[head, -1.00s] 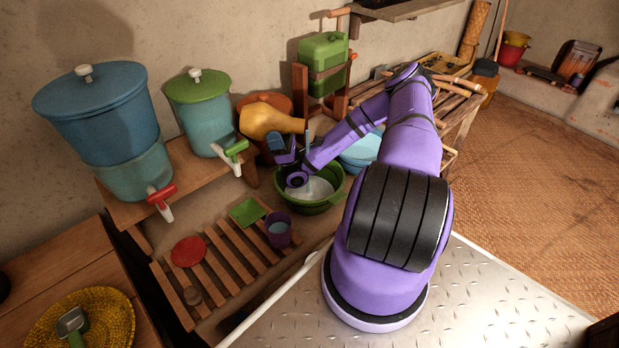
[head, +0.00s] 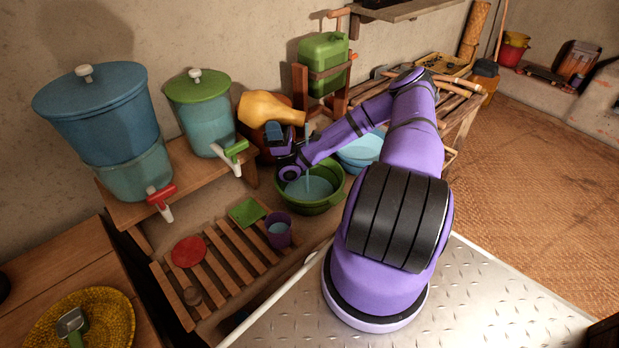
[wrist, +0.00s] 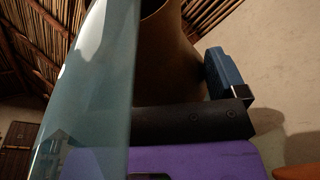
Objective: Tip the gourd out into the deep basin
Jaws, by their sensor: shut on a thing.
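The yellow-orange gourd (head: 266,108) is tilted on its side above the green basin, its neck pointing right. It also shows in the wrist view, with its dark mouth (wrist: 172,45) near the top. My gripper (head: 275,138) is shut on the gourd, with a blue finger pad below the gourd's neck. A thin stream of water (head: 308,168) falls from the mouth into the deep green basin (head: 318,209). The same stream fills the left of the wrist view (wrist: 85,95). Bluish water lies in the basin. The far fingertip is hidden.
A light-blue basin (head: 361,153) stands right of the green one, behind my arm. A green jerrycan (head: 323,62) on a wooden stand is behind. Two lidded water dispensers, blue (head: 102,115) and green (head: 199,100), stand left. A purple cup (head: 278,232) is on the slatted rack.

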